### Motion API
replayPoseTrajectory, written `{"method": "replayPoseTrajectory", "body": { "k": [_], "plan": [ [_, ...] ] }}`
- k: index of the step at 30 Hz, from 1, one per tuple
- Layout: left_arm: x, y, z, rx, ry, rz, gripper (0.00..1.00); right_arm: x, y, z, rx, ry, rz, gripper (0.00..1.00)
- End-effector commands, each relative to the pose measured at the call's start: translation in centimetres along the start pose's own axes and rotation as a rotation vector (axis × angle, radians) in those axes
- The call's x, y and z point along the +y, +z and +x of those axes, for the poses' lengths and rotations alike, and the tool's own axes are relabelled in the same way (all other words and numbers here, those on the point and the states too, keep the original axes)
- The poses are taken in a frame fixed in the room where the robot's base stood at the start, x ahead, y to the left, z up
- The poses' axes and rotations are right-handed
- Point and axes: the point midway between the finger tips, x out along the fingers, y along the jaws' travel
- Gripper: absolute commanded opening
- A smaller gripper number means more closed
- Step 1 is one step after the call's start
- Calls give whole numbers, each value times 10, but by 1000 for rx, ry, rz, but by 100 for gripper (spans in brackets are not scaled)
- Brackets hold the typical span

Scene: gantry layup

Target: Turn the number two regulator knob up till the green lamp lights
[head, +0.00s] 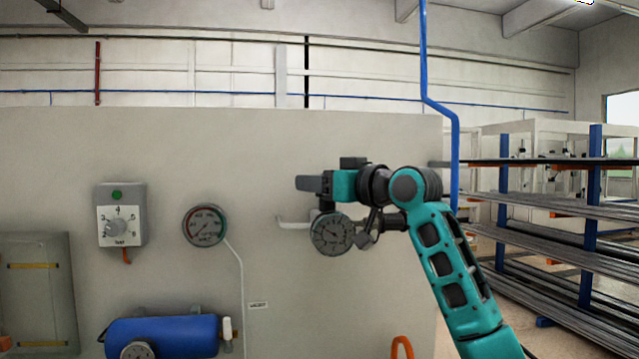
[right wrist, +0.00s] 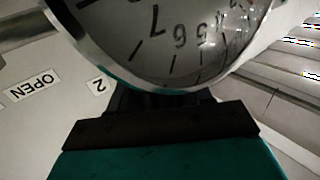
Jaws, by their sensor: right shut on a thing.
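My right gripper (head: 322,200) is at the wall panel, just above a round pressure gauge (head: 332,233). It is shut on the number two regulator knob, which the gripper and gauge hide. In the right wrist view the gauge face (right wrist: 175,35) fills the top, with the dark gripper part (right wrist: 160,125) below it. A label "2" (right wrist: 97,86) is on the panel beside it. The green lamp (head: 117,195) tops a grey box with a white dial marked in bar (head: 117,227). It looks dull green, with no clear glow. My left gripper is out of view.
Another gauge (head: 205,226) is on the panel (head: 270,150) between the box and my gripper. A blue tank (head: 165,337) is below left. A blue pipe (head: 455,150) runs down at the right, near racks of long bars (head: 550,210). An "OPEN" label (right wrist: 33,86) shows in the wrist view.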

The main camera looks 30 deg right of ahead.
Motion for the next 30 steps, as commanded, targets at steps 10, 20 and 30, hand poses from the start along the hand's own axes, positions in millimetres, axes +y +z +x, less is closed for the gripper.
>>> {"method": "replayPoseTrajectory", "body": {
  "k": [10,20,30],
  "plan": [
    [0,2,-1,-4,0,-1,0,0,1,0,-5,54,-2,18],
    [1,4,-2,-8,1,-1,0,2,1,0,-1,132,0,18],
    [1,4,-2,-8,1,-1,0,2,1,0,-1,131,0,63]
  ]
}}
